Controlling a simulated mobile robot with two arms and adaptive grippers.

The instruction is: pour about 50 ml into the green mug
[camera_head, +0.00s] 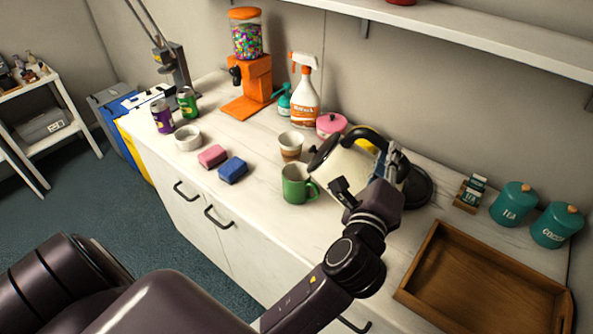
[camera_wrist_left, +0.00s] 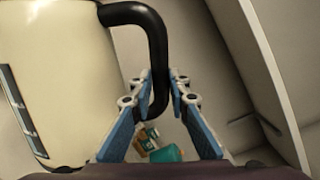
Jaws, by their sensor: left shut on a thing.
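The green mug (camera_head: 296,184) stands upright on the white counter, its handle toward the right. A cream kettle (camera_head: 343,166) with a black handle is just right of the mug, tilted left with its top end toward the mug. My left gripper (camera_head: 387,163) is shut on the kettle's black handle; in the left wrist view the handle (camera_wrist_left: 152,38) runs down between the blue-sided fingers (camera_wrist_left: 162,82), with the cream body on the left. No stream of liquid shows, and the mug's inside is hard to make out. My right gripper is not in view.
A black round base (camera_head: 418,190) is right of the kettle. A wooden tray (camera_head: 432,296) and teal canisters (camera_head: 513,204) are farther right.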

